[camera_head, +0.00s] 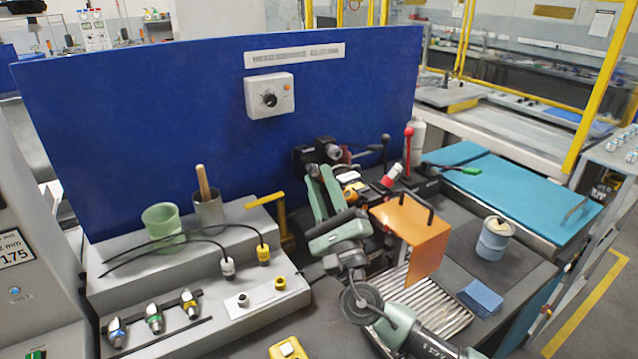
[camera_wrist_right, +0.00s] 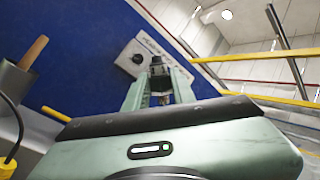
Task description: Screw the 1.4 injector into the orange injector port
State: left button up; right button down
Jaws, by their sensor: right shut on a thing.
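My right gripper (camera_head: 322,178) reaches up to the dark machine (camera_head: 318,153) in front of the blue panel. In the right wrist view its two green fingers (camera_wrist_right: 158,90) are shut on a small dark part (camera_wrist_right: 157,70) between their tips. I cannot tell whether this part is the 1.4 injector. Three injectors, with a blue (camera_head: 117,331), a green (camera_head: 155,319) and a yellow ring (camera_head: 190,303), stand in the rack at the lower left. Their size marks cannot be read. I cannot make out the orange injector port; the gripper covers part of the machine. My left gripper is not in view.
An orange plate (camera_head: 413,232) hangs close to the right of my arm, above a ribbed metal tray (camera_head: 455,318). A red-knobbed lever (camera_head: 408,134) and a grey-blue can (camera_head: 493,240) stand further right. A green cup (camera_head: 163,225) and cables stand on the left step.

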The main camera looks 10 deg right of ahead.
jog(key=shift+w+d+f+b, duration=0.25)
jog(key=shift+d+f+b, duration=0.45)
jog(key=shift+b, duration=0.1)
jog(key=shift+w+d+f+b, duration=0.3)
jog(key=shift+d+f+b, duration=0.3)
jog(key=shift+b, duration=0.25)
jog(key=shift+w+d+f+b, duration=0.25)
jog(key=shift+d+f+b, duration=0.35)
jog(key=shift+f+b, duration=0.2)
jog(key=shift+s, duration=0.1)
jog(key=shift+w+d+f+b, duration=0.3)
jog(key=shift+d+f+b, duration=0.5)
jog(key=shift+b, duration=0.45)
jog(key=c, duration=1.1)
grip_release()
jog(key=shift+a+r, duration=0.1)
jog(key=b+v, duration=0.2)
jog(key=v, duration=0.6)
